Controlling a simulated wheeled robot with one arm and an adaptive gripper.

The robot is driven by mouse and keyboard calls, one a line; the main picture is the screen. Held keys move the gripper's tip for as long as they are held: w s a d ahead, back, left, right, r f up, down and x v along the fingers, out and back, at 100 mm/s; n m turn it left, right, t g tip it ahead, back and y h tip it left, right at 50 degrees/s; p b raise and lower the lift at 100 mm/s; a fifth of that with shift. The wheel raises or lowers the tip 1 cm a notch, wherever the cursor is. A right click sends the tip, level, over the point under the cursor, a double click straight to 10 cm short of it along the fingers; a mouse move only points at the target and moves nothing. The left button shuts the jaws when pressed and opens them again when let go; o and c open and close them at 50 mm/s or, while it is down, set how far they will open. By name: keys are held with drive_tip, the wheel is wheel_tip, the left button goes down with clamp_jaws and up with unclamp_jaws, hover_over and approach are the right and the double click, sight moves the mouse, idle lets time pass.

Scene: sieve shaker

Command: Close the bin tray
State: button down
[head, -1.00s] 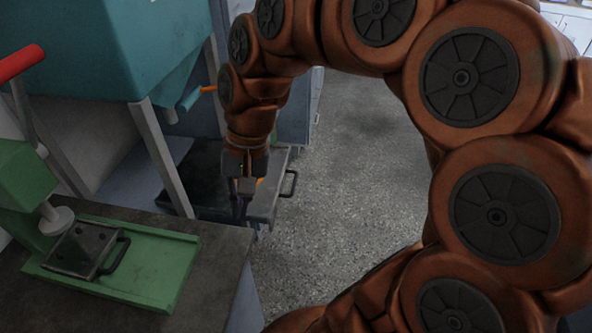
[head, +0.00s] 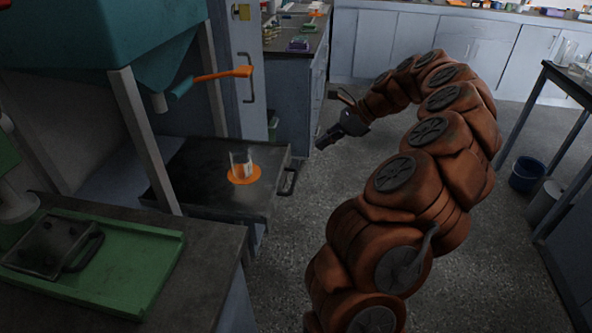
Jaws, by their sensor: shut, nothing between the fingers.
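The bin tray (head: 205,197) is a dark grey, flat tray under the teal hopper in the head view. It sticks out to the right past the hopper's legs. Its dark handle (head: 290,180) is on its right side. A clear glass beaker (head: 241,163) stands on an orange disc (head: 243,178) on the tray. My gripper (head: 322,142) is in the air to the right of the tray, apart from its handle. It points left and looks shut and empty.
The teal hopper (head: 95,35) with an orange-handled lever (head: 222,75) stands above the tray. A green press base (head: 110,255) sits on the front-left bench. Cabinets (head: 430,45) line the back. A blue bucket (head: 527,173) stands at right. The floor right of the tray is clear.

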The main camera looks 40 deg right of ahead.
drive_tip(key=w+a+f+m+b, duration=0.1)
drive_tip(key=w+a+f, duration=0.3)
drive_tip(key=w+f, duration=0.3)
drive_tip(key=shift+f+m, duration=0.3)
drive_tip(key=shift+f, duration=0.85)
drive_tip(key=shift+w+a, duration=0.1)
drive_tip(key=shift+w, duration=0.05)
